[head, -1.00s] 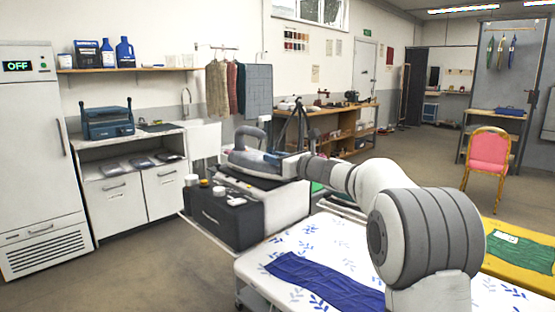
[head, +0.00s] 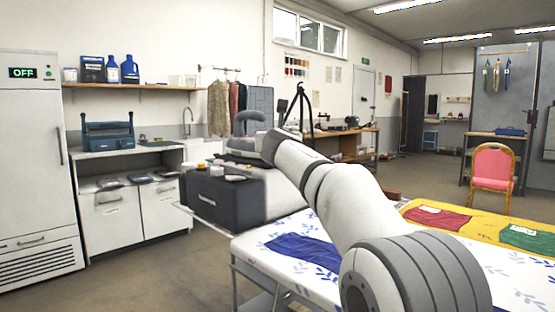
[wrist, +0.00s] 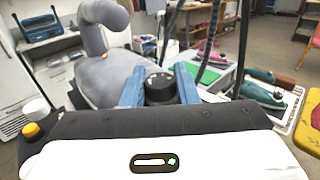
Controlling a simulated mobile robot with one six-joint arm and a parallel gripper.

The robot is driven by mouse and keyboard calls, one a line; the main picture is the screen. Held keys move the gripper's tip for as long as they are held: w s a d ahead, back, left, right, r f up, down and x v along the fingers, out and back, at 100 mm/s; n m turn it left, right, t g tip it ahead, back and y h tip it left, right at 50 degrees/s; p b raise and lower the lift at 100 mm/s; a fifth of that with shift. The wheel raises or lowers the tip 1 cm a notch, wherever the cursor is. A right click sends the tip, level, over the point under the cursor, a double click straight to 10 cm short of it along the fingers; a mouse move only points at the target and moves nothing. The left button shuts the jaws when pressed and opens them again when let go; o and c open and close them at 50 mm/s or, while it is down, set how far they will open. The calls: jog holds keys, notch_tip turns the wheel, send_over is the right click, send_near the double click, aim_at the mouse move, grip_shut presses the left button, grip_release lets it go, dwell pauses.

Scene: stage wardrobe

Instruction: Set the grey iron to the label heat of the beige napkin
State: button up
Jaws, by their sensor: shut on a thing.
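The grey iron (wrist: 105,77), with its tall curved handle, fills the left of the wrist view. In the head view only part of the iron (head: 246,119) shows, behind the end of my arm. The two blue fingers of my gripper (wrist: 160,88) are closed on opposite sides of a black round dial (wrist: 160,91) with white marks, at the iron's right side in the wrist view. The dial's setting is too small to read. I cannot make out the beige napkin or its label in either view.
A dark box (head: 222,200) with small items on top stands by the iron. A blue cloth (head: 300,248) lies on the patterned ironing board. Red (head: 436,218) and green (head: 530,237) cloths lie on a yellow surface. Other irons, one green (wrist: 262,95), stand at right in the wrist view.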

jog(key=m+h, duration=0.1)
jog(key=h, duration=0.1)
jog(key=shift+a+f+m+h, duration=0.1)
jog(key=shift+a+m+h, duration=0.05)
jog(key=shift+m+h, duration=0.25)
jog(key=m+h+p, duration=0.1)
jog(key=h, duration=0.1)
jog(key=m+g+h+p, duration=0.1)
jog(key=h, duration=0.1)
jog(key=shift+r+m, duration=0.35)
jog(key=shift+m, duration=0.05)
jog(key=m+g+h+p, duration=0.1)
jog(key=m+h+p, duration=0.1)
jog(key=m+g+h+p, duration=0.1)
jog(key=g+h+p, duration=0.1)
jog(key=h+p, duration=0.1)
jog(key=shift+m+h+p, duration=0.3)
jog(key=shift+m+p, duration=0.05)
jog(key=shift+m, duration=0.05)
jog(key=shift+f+m+g+h+p, duration=0.15)
jog(key=shift+m+g+h+p, duration=0.55)
jog(key=shift+g+h+p, duration=0.35)
jog(key=shift+f, duration=0.1)
jog(key=o, duration=0.9)
